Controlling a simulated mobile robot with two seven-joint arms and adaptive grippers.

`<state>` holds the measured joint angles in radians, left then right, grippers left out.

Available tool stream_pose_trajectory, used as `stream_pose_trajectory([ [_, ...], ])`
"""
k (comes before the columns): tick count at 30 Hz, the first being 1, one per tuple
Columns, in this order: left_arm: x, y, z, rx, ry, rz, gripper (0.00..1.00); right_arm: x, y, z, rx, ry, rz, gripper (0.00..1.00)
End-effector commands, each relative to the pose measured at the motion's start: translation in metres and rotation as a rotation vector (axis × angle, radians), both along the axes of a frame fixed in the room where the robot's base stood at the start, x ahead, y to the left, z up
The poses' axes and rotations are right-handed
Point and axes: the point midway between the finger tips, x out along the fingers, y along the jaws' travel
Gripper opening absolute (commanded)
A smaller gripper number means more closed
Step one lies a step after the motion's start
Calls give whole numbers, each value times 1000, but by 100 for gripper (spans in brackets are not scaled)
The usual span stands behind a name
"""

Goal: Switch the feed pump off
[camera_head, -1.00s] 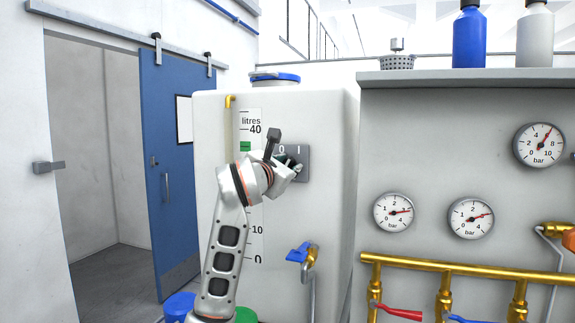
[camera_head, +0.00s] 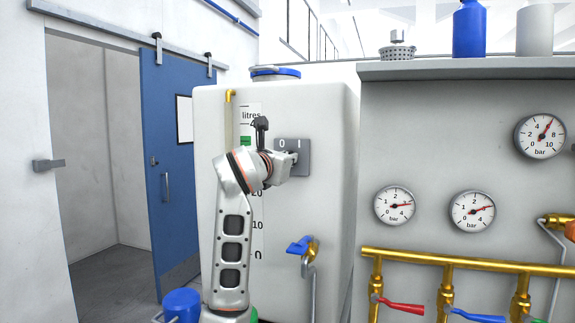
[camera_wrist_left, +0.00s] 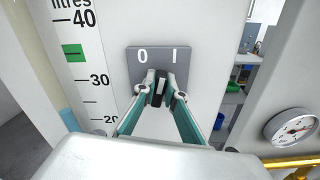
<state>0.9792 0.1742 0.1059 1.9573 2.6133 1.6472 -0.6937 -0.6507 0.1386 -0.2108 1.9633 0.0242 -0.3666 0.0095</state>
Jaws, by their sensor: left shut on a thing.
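The pump switch is a grey plate (camera_head: 304,152) marked 0 on the left and I on the right, on the front of the pale tank. In the left wrist view the plate (camera_wrist_left: 136,66) faces me, with a dark switch knob (camera_wrist_left: 158,90) below and between the two marks. My left gripper (camera_head: 291,159) is at the plate. In the left wrist view its fingers (camera_wrist_left: 159,95) are shut on the knob, one on each side. I cannot tell clearly which mark the knob points to. My right gripper is not in view.
The tank (camera_head: 335,200) has a litre scale (camera_head: 257,215) left of the switch and a blue-handled tap (camera_head: 300,246) below it. To the right are pressure gauges (camera_head: 395,206) and a brass pipe (camera_head: 470,263) with valves. A blue sliding door (camera_head: 166,230) stands at the left.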

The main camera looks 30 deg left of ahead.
Motion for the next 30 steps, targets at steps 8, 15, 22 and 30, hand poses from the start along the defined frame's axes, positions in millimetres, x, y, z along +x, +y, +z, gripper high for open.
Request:
stream_pose_trajectory([
  [8, 0, 1, -3, -262, -62, -4, 0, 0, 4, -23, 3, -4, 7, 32],
  [15, 0, 3, -4, -465, -110, -3, 0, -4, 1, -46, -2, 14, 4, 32],
  [22, 0, 4, -4, -613, -144, -2, 0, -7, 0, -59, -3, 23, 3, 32],
  [30, -1, 5, -3, -709, -167, -1, 0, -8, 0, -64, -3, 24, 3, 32],
])
